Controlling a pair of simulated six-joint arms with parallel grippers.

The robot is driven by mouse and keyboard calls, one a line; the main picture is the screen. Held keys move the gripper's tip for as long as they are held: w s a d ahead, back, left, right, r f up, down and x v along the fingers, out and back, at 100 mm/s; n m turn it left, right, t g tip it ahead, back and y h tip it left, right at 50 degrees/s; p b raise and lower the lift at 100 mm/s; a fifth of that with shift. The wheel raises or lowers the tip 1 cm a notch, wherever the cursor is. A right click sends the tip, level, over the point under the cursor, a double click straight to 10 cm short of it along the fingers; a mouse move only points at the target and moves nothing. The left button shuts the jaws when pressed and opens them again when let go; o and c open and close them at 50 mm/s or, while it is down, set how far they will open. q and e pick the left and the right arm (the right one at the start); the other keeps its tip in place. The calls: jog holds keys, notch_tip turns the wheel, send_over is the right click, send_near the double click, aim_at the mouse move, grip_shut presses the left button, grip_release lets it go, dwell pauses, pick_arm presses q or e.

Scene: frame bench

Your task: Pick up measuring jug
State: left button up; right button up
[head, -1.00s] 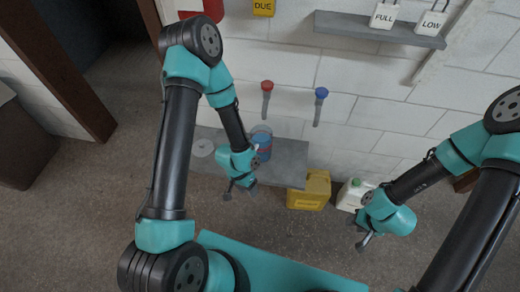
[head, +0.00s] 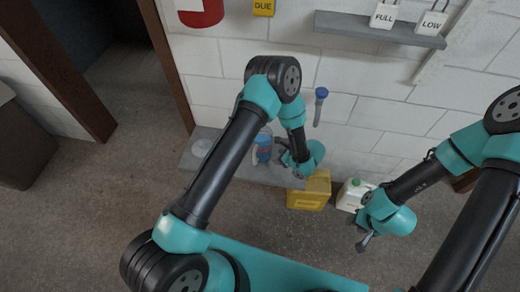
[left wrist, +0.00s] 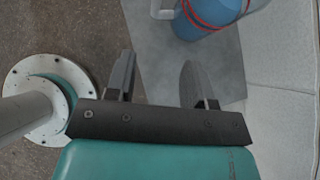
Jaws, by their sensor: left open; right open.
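The measuring jug (head: 263,150) looks clear at the top with blue contents and red marks, and stands on the grey shelf. In the left wrist view the jug (left wrist: 208,14) is cut off by the top edge, with its pale handle to the left. My left gripper (head: 285,155) is close to the right of the jug in the head view. In the left wrist view its jaws (left wrist: 158,75) are apart with nothing between them, and the jug lies beyond the fingertips. My right gripper (head: 362,238) is open and empty, low at the right, away from the jug.
A yellow canister (head: 311,190) and a white green-capped container (head: 353,194) stand to the right. A blue-topped item (head: 320,103) hangs on the wall above.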

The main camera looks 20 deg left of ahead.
pick_arm(q)
send_near(255, 164)
jog(key=w+a, duration=0.2)
jog(key=a, duration=0.1)
jog(key=shift+a+f, duration=0.1)
dwell(0.5)
jog(key=shift+a+f, duration=0.1)
jog(key=shift+s+x, duration=0.1)
jog(key=shift+x, duration=1.15)
jog(key=shift+s+x, duration=0.15)
jog(key=shift+x, duration=1.05)
jog(key=shift+a, duration=0.1)
jog(key=shift+c, duration=0.5)
grip_shut()
